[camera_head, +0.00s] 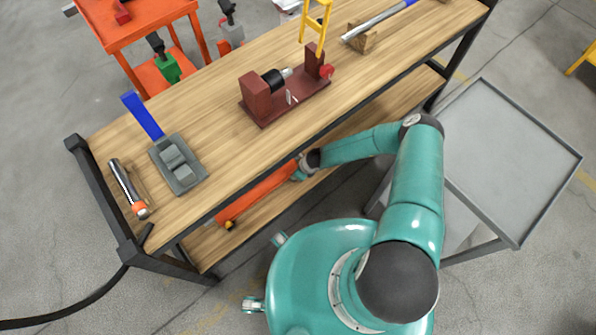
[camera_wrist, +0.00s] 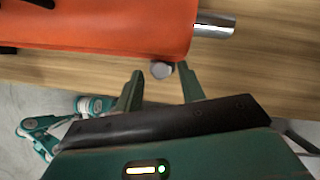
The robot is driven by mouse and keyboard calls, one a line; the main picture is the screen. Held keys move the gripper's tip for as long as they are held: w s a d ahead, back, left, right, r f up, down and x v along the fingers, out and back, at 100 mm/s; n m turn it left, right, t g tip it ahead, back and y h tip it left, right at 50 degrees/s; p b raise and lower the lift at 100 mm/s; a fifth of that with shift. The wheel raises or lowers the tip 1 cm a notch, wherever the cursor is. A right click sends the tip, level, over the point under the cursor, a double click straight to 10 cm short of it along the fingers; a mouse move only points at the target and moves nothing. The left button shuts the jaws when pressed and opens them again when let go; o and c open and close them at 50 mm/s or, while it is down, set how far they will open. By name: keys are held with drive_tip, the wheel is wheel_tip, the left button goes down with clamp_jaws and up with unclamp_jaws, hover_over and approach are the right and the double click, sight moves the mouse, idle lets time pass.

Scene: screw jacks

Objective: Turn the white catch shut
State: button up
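An orange body (camera_head: 262,192) lies on the lower shelf under the bench's front edge; it also shows large in the wrist view (camera_wrist: 100,28). A small pale grey round knob (camera_wrist: 161,70) sits at its near edge, between my fingertips with gaps on both sides. My gripper (camera_wrist: 159,72) is open, close to the orange body; in the head view (camera_head: 303,169) its fingers are too small to make out. A small white upright piece (camera_head: 291,97) stands on the dark red fixture (camera_head: 262,98) on the bench top. I cannot tell which pale part is the white catch.
A silver cylinder (camera_wrist: 214,24) sticks out from the orange body's right end. The wooden bench top (camera_head: 215,120) overhangs the lower shelf (camera_head: 350,140). A grey cart (camera_head: 510,150) stands to the right of my arm. A grey block tool (camera_head: 178,165) lies on the bench's left.

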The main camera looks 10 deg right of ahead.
clamp_jaws()
drive_tip(key=shift+m, duration=0.5)
drive_tip(key=m, duration=0.1)
drive_tip(key=m+t+h, duration=0.1)
drive_tip(key=shift+s+a+m, duration=0.15)
drive_tip(key=shift+m, duration=0.25)
drive_tip(key=m, duration=0.1)
drive_tip(key=m+h, duration=0.1)
drive_tip(key=m, duration=0.2)
drive_tip(key=shift+a+t+h, duration=0.25)
drive_tip(key=shift+t+h, duration=0.15)
drive_tip(key=m+h, duration=0.1)
drive_tip(key=m, duration=0.4)
drive_tip(key=shift+a+h, duration=0.2)
drive_tip(key=shift+h, duration=0.2)
drive_tip(key=m+h, duration=0.1)
drive_tip(key=m, duration=0.3)
drive_tip(key=shift+a+g, duration=0.1)
drive_tip(key=shift+g, duration=0.2)
drive_tip(key=shift+h, duration=0.3)
